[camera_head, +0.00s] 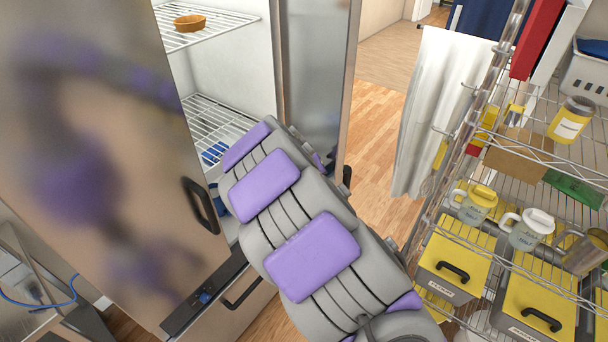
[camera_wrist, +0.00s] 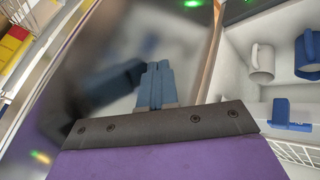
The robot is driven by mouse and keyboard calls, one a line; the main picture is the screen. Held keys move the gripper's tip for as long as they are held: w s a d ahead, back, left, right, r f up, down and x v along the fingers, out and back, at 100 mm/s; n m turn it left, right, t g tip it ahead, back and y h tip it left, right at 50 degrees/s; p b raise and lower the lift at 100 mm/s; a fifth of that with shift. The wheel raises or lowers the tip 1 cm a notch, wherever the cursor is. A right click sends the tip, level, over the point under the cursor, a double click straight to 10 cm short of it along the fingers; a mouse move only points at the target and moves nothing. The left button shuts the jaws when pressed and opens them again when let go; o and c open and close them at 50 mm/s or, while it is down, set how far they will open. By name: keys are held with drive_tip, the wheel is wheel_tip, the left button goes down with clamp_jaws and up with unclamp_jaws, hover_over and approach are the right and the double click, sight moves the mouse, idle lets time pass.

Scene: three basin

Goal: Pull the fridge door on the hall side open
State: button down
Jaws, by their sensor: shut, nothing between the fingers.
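The fridge stands at the left and centre of the head view. Its right-hand door (camera_head: 318,65), beside the hall floor, stands open, with its inner side in view and a dark handle (camera_head: 346,178) past its far edge. Its left-hand door (camera_head: 110,150) is a blurry reflective panel with a dark handle (camera_head: 200,205); it looks shut. My arm reaches into the opening and hides my gripper in the head view. In the wrist view my gripper (camera_wrist: 155,85) has its blue fingers together, empty, in front of a glossy panel that mirrors them. I cannot tell whether they touch it.
Fridge shelves (camera_head: 205,30) show in the opening, with an orange bowl (camera_head: 190,22). A wire rack (camera_head: 470,215) with mugs and yellow-lidded boxes stands close on the right. Wooden hall floor (camera_head: 375,130) is clear behind.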

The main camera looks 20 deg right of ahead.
drive_tip(key=w+d+n+p, duration=0.1)
drive_tip(key=d, duration=0.8)
drive_tip(key=shift+w, duration=0.25)
drive_tip(key=shift+d, duration=0.15)
